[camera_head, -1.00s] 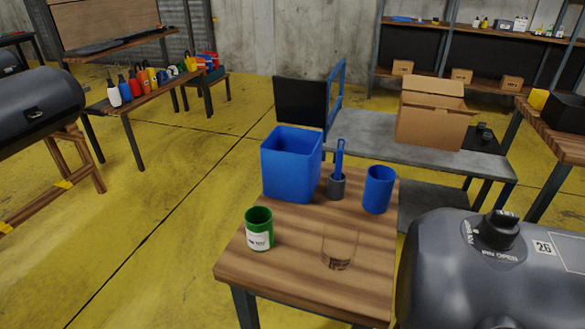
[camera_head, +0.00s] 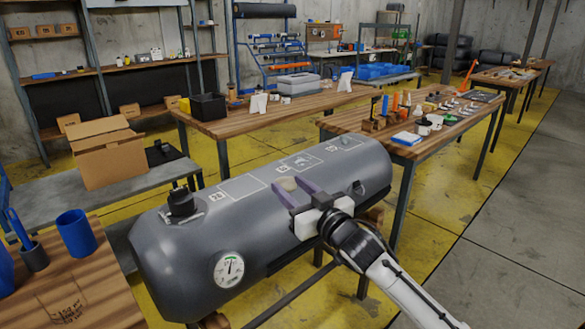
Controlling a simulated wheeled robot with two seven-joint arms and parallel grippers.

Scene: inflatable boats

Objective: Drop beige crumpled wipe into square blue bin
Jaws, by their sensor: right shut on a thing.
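The beige crumpled wipe (camera_head: 288,184) is a small pale lump between the purple fingers of my right gripper (camera_head: 291,188). The right gripper is shut on it, over the grey cylindrical tank. The square blue bin (camera_head: 4,272) shows only as a sliver at the left edge, on the small wooden table; its opening is out of the picture. The gripper is far to the right of the bin. My left gripper is not in view.
The grey tank (camera_head: 190,262) with a gauge and black valve lies between my right gripper and the wooden table (camera_head: 105,296). Cluttered workbenches stand behind.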

